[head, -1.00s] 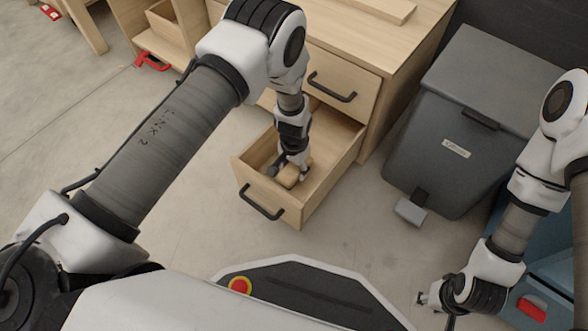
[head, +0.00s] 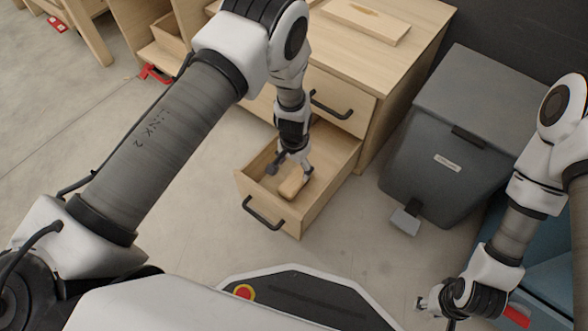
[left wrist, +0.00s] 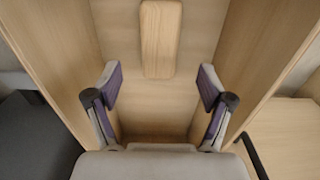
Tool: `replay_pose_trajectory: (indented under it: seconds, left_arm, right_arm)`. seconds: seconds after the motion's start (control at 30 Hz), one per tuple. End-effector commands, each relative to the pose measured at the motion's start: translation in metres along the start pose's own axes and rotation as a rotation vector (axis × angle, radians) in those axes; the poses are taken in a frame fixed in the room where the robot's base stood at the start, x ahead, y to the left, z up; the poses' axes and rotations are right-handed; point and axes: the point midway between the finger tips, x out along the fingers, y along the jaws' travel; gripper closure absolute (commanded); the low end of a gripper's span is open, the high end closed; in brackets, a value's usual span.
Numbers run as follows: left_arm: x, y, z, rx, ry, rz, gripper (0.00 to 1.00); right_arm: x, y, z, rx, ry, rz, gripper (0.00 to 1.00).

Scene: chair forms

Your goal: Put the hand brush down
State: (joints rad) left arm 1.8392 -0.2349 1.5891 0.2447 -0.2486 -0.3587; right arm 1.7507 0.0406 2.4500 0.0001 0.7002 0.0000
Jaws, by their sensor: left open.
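The hand brush (head: 293,186) lies in the open lower drawer (head: 270,213), its pale wooden back facing up. It also shows in the left wrist view (left wrist: 161,40), lying on the drawer floor beyond the fingertips. My left gripper (head: 289,165) is inside the drawer opening, just above and behind the brush. Its two fingers (left wrist: 159,88) are spread wide with nothing between them, apart from the brush. My right gripper (head: 424,303) is low at the right, far from the drawer; its finger gap is too small to make out.
The wooden cabinet (head: 400,60) stands behind the drawer, with a closed drawer above and a board (head: 366,22) on top. A grey pedal bin (head: 440,150) stands right of it. A red object (head: 153,73) is at the upper left. Floor in front of the drawer is clear.

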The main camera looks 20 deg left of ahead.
Motion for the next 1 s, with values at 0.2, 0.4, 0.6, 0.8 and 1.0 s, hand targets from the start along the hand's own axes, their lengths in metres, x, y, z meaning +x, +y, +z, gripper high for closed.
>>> replay_pose_trajectory:
  seconds: [0.2, 0.4, 0.6, 0.8, 1.0]
  left_arm:
    - [-0.043, 0.000, 0.001, 0.000, -0.001, 0.000, 0.19]
    - [-0.045, 0.000, 0.001, 0.000, -0.001, 0.000, 0.19]
    - [-0.045, 0.000, 0.000, 0.000, -0.001, 0.000, 0.19]
    - [-0.046, 0.000, 0.000, 0.000, -0.001, 0.000, 0.19]
    - [-0.082, 0.000, 0.000, 0.000, 0.000, 0.000, 0.19]
  right_arm:
    - [-0.029, 0.000, 0.001, -0.001, -0.001, 0.000, 0.60]
    - [-0.028, 0.000, 0.001, -0.001, -0.001, 0.000, 0.60]
    - [-0.028, 0.000, 0.000, -0.001, -0.001, 0.000, 0.60]
    - [-0.029, 0.000, 0.000, -0.001, -0.001, 0.000, 0.60]
    - [-0.064, -0.001, 0.000, -0.001, -0.001, 0.000, 0.60]
